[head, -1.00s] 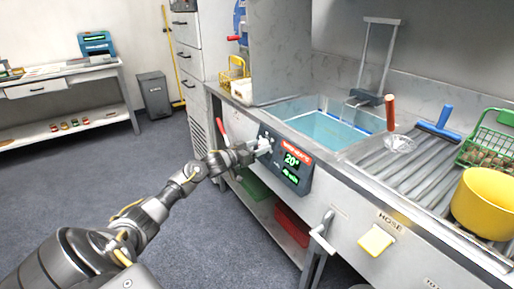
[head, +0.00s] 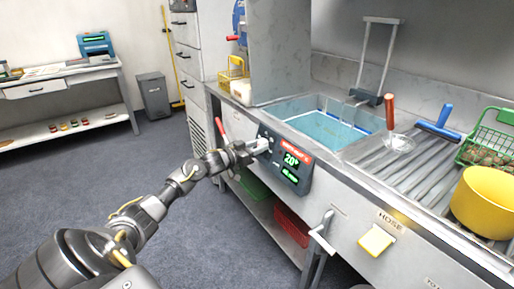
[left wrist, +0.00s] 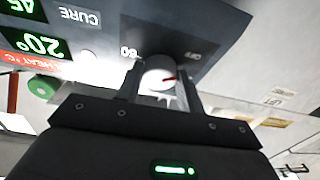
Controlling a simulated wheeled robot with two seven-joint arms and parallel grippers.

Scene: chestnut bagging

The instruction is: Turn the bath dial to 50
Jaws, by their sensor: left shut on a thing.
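The dark control panel (head: 304,186) on the bath's front has a red band and a green display (head: 291,159) reading 20°. It also shows upside down in the left wrist view (left wrist: 196,25), with "HEAT °C", "20°" and "CURE" readable. The white dial (left wrist: 158,77) with a red pointer mark sits between my left fingers, beside a printed "60". My left gripper (head: 262,147) is shut on the dial at the panel's left part. The fingers hide much of the dial in the head view. My right gripper is out of view.
The water-filled bath (head: 322,128) is behind the panel. A yellow pot (head: 485,205) and green basket (head: 488,150) stand on the right drainboard. A lever handle (head: 322,232) sticks out right of the panel. A red crate (head: 291,224) is on the shelf below.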

